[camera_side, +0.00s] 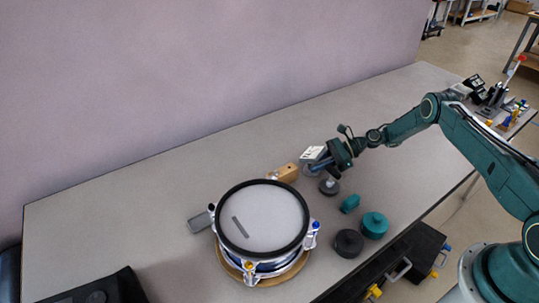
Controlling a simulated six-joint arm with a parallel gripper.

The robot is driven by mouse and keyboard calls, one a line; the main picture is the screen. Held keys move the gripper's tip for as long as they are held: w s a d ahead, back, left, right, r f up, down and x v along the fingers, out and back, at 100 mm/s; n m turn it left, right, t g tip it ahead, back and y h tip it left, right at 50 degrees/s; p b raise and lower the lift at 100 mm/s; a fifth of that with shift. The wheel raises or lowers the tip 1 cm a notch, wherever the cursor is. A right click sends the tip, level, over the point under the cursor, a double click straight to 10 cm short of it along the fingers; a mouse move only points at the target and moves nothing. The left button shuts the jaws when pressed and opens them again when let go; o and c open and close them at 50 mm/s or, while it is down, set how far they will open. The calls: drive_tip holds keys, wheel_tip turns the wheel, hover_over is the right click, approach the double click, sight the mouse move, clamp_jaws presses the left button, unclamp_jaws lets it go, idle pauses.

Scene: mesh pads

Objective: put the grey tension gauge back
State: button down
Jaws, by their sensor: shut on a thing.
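My gripper (318,166) is over the table right of and behind the drum, pointing down and to the left. It is shut on a small blue-grey thing (311,171) at its fingertips, which looks to be the grey tension gauge. The jaws partly hide it, and whether it touches the table is too small to tell. A grey round piece with a knob (329,187) shows just below the gripper; I cannot tell whether it touches the gripper.
The drum (263,217) stands on a wooden base, with a dark bar on its head. A wooden block (285,173), a white-faced item (312,153), teal pieces (374,225), a black round piece (348,243) and a grey flat item (199,223) surround it. The back left table is clear.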

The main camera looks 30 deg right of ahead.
drive_tip(key=c, duration=1.2)
unclamp_jaws()
drive_tip(key=shift+f, duration=0.1)
drive_tip(key=shift+r, duration=0.2)
drive_tip(key=v, duration=1.2)
